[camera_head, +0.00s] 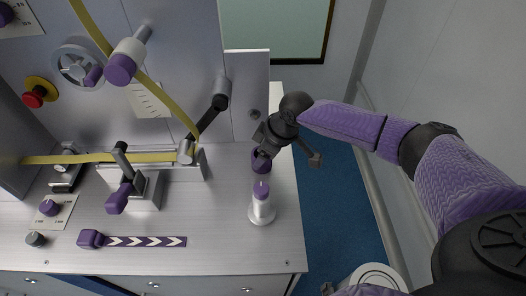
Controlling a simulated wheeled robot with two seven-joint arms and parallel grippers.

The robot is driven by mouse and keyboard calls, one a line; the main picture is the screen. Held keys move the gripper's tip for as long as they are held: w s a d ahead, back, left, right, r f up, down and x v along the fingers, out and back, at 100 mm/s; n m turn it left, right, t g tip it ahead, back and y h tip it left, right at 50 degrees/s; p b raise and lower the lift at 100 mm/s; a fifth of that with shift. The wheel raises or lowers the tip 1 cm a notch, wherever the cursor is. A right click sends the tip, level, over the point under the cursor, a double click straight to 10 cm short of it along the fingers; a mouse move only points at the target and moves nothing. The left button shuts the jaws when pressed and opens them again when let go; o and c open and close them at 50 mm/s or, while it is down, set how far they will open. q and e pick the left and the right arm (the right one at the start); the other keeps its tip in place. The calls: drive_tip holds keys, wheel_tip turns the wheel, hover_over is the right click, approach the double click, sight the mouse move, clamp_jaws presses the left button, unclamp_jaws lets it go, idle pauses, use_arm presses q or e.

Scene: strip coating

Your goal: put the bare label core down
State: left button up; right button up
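My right gripper (289,156) reaches in from the right over the bench's right end. Its two dark fingers are spread apart, with nothing visible between them. A short purple cylinder (261,165), which may be the bare label core, is by the left finger, which partly covers it. I cannot tell whether they touch. A white upright cylinder with a purple top (262,205) stands on a round pale base just in front. My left gripper is not in view.
A yellow strip (90,158) runs across rollers and up the machine panel. A purple-handled lever (119,195), knobs and a chevron strip (145,241) are on the grey bench (215,240). The bench's right edge drops to a blue floor (345,240).

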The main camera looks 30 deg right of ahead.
drive_tip(key=o, duration=0.3)
use_arm(q)
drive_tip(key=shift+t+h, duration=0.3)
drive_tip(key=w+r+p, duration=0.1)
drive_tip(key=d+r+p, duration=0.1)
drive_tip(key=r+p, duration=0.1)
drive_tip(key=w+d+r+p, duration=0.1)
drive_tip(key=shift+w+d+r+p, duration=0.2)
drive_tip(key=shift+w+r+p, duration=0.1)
drive_tip(key=shift+p, duration=0.1)
use_arm(e)
drive_tip(key=v, duration=1.2)
drive_tip(key=shift+r, duration=0.15)
